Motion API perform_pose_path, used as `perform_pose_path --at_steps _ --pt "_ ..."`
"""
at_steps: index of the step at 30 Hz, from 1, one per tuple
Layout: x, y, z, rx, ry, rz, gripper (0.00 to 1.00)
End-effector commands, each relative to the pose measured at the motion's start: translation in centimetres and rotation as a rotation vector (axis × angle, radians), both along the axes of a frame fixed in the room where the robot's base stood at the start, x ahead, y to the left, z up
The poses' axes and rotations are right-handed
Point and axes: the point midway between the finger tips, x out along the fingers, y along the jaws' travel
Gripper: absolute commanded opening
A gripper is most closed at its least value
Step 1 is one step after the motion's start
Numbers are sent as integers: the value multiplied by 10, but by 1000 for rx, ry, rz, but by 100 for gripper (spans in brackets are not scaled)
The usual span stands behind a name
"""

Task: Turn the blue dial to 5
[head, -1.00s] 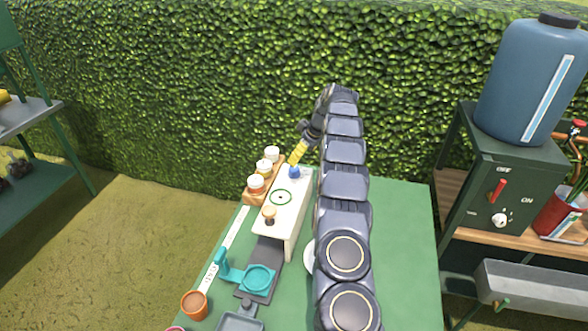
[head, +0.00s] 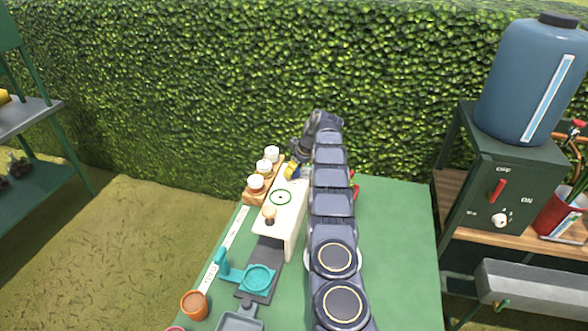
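My arm comes in from the front right and covers part of the view. Whether the fingers touch or hold the dial, and the dial's reading, cannot be seen.
A wooden rack (head: 256,195) with several white-lidded jars stands close left of the box. A teal dish (head: 258,278) and a terracotta pot (head: 194,304) are at the front left. The table's right side (head: 400,240) is clear. A blue water tank (head: 530,80) stands far right.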

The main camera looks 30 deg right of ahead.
Motion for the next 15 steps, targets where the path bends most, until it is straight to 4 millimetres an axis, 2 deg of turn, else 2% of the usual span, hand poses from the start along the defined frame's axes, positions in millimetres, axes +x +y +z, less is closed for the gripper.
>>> perform_pose_path --at_steps 15 --pt "0 1 0 0 0 -23 2"
